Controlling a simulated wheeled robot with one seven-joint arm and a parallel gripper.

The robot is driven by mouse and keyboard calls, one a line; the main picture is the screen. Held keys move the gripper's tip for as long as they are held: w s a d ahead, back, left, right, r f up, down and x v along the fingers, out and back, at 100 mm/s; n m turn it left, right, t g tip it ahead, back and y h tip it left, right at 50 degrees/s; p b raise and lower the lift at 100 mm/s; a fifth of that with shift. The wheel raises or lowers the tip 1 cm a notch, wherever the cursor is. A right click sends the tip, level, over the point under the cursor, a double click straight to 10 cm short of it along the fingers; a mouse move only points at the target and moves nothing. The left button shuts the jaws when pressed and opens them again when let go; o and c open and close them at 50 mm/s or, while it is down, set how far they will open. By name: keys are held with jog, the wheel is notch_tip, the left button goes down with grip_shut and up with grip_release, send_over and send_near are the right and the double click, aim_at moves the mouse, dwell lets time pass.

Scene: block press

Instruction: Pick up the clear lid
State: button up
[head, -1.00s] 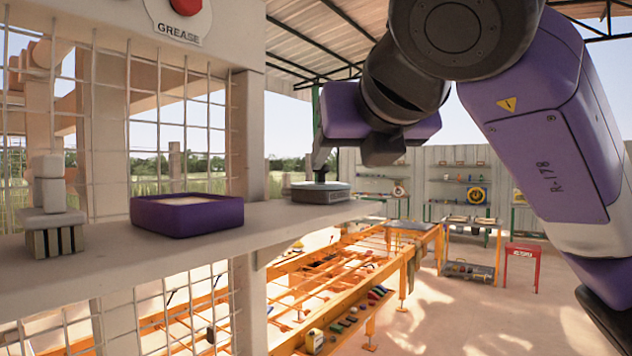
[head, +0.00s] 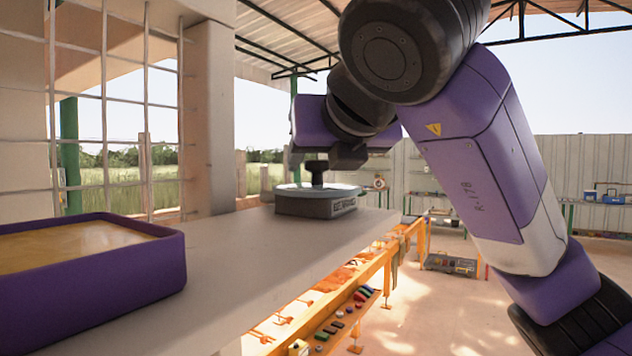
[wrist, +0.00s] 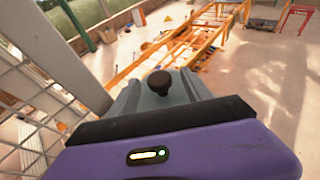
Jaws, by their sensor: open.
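A dark knob (head: 316,171) stands up from the lid's middle. My gripper (head: 332,158) is open, pointing down close above the lid, with its fingertips at about the height of the knob's top. In the wrist view the knob (wrist: 159,82) shows between the grey fingers. I cannot tell whether either finger touches it.
A purple tray (head: 150,270) with a tan inside sits on the pale shelf (head: 240,265) at the near left. A wire grid (head: 143,100) and a post (head: 208,118) stand behind. The shelf's front edge drops off at the right, above orange frames.

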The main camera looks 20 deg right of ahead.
aim_at(313, 169)
jog(key=shift+p+x, duration=0.5)
jog(key=shift+x, duration=0.55)
jog(key=p+x, duration=0.1)
jog(key=x, duration=0.1)
jog(key=shift+w+f, duration=0.1)
jog(key=shift+w, duration=0.15)
jog(key=shift+w+f, duration=0.15)
jog(key=shift+w, duration=0.15)
grip_shut()
